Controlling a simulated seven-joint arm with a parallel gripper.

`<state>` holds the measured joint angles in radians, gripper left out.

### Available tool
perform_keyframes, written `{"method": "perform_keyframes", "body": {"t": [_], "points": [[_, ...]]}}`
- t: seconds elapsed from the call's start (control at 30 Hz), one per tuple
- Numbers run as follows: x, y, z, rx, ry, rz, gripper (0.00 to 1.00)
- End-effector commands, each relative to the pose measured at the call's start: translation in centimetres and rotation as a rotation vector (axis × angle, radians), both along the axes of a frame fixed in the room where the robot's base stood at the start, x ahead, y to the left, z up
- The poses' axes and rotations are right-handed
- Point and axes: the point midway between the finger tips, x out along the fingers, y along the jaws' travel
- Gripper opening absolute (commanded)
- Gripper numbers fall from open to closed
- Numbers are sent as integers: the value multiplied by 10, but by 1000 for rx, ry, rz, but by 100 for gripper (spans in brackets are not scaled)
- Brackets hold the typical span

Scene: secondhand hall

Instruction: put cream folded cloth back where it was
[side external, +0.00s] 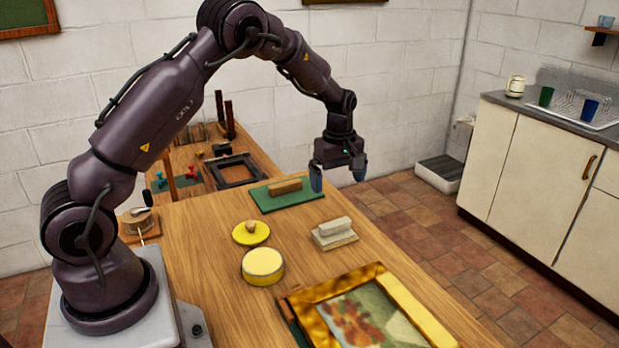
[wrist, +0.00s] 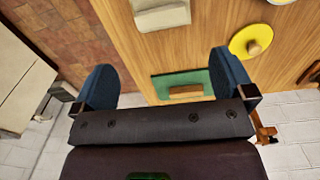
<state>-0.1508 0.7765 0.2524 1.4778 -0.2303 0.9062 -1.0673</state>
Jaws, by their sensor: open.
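What looks like the cream folded cloth (side external: 334,236) lies on the wooden table near its right edge, with a paler bar-shaped layer on top. I cannot tell whether that layer is part of the cloth. It also shows at the top of the wrist view (wrist: 162,17). My gripper (side external: 338,178) is open and empty, above the far right edge of the table, beyond the cloth and apart from it. In the wrist view my two blue fingers (wrist: 166,82) are spread wide, with a green mat (wrist: 197,78) and a brown block (wrist: 186,91) visible between them.
The green mat (side external: 282,204) bears the brown block (side external: 285,186). A yellow lid (side external: 243,238) with a knob and a round yellow tin (side external: 263,267) stand left of the cloth. A gold-framed picture (side external: 330,291) lies at the front. Bare tabletop surrounds the cloth.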

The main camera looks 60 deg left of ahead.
Motion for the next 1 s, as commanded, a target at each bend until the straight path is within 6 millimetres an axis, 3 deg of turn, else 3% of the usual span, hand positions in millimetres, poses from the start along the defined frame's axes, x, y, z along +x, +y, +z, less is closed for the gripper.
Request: {"method": "perform_keyframes", "body": {"t": [0.13, 0.23, 0.4, 0.5, 0.63, 0.8, 1.0], "points": [[-13, -22, 52, -6, -65, -147, 100], [-33, -44, 96, -3, -122, -310, 100], [-83, -82, 156, 35, -217, -612, 100], [-118, -102, 180, 76, -267, -794, 100], [-166, -124, 201, 153, -323, -1029, 100], [-222, -142, 206, 272, -369, -1300, 100], [-255, -150, 200, 370, -381, -1476, 100]]}}
